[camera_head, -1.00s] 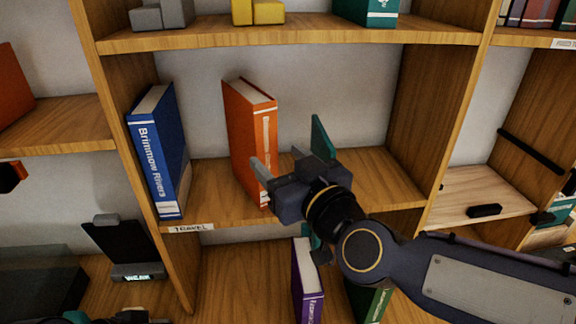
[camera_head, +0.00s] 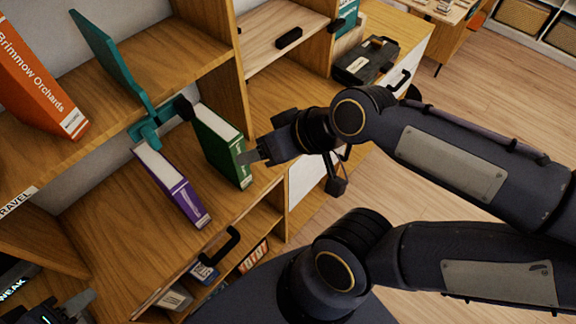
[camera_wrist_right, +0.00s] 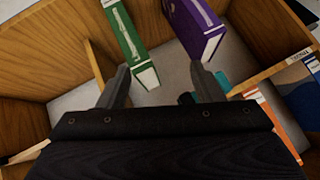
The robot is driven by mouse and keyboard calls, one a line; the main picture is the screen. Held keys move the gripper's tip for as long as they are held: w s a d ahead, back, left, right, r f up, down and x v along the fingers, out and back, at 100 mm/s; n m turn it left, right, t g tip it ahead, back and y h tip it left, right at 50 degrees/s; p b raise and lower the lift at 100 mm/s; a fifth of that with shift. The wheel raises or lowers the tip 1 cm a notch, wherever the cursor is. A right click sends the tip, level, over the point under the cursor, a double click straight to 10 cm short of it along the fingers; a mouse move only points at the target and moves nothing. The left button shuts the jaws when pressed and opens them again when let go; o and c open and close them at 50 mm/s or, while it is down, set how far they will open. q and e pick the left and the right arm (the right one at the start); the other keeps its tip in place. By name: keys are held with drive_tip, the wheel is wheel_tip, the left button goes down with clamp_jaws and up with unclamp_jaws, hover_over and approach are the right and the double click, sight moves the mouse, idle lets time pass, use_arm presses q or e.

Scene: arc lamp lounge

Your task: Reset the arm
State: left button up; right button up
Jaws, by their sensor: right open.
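My right gripper (camera_head: 262,150) is in front of the lower shelf, close to the spine end of a green book (camera_head: 222,148). Its jaws are open and empty; the wrist view (camera_wrist_right: 162,88) shows both fingers apart, with the green book (camera_wrist_right: 125,35) beyond them. I cannot tell whether a finger touches the book. My left gripper (camera_head: 75,304) is at the bottom left corner, partly cut off; its jaw gap is unclear. An orange book (camera_head: 38,82), Brimmow Orchards, stands on the upper shelf.
A purple book (camera_head: 172,187) leans on the lower shelf beside a teal bookend (camera_head: 147,130). A shelf divider (camera_head: 238,75) rises behind my right gripper. A black case (camera_head: 366,60) lies on the cabinet top. Open floor (camera_head: 480,90) is at the right.

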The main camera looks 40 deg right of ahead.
drive_tip(key=s+d+f+m+g+h, duration=0.1)
drive_tip(key=s+d+f+m, duration=0.1)
drive_tip(key=s+f, duration=0.1)
drive_tip(key=shift+s+d+f+g, duration=0.3)
drive_tip(key=shift+s+g, duration=0.1)
drive_tip(key=shift+s, duration=0.4)
